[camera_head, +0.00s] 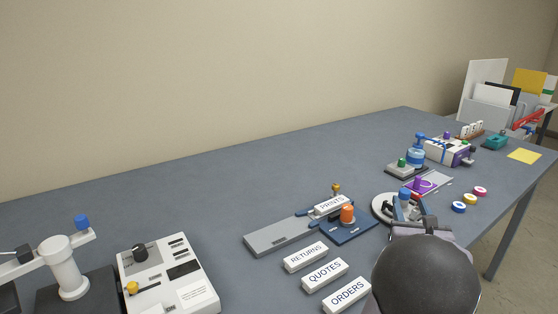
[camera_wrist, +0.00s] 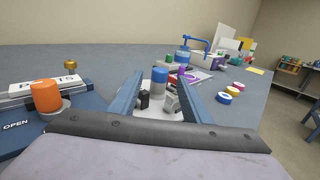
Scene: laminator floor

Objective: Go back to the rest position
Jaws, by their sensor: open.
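My gripper (camera_head: 408,208) is low over the right half of the grey table, in the middle of the right side of the head view. In the wrist view its two blue fingers (camera_wrist: 163,85) stand apart with a gap between them. A blue-topped knob (camera_wrist: 160,76) on a round white base (camera_wrist: 155,113) shows in that gap. The fingers do not visibly press on it, and I cannot tell how far beyond the fingertips it is. The dark rounded end of my arm (camera_head: 425,272) hides part of the table's front edge.
Left of the gripper are an orange knob (camera_head: 347,214) on a blue plate, a PRINTS block (camera_head: 331,205) and RETURNS, QUOTES and ORDERS blocks (camera_head: 325,273). To the right lie coloured rings (camera_head: 470,199). Behind stands a blue stamp-like device (camera_head: 415,155). The table's back left is clear.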

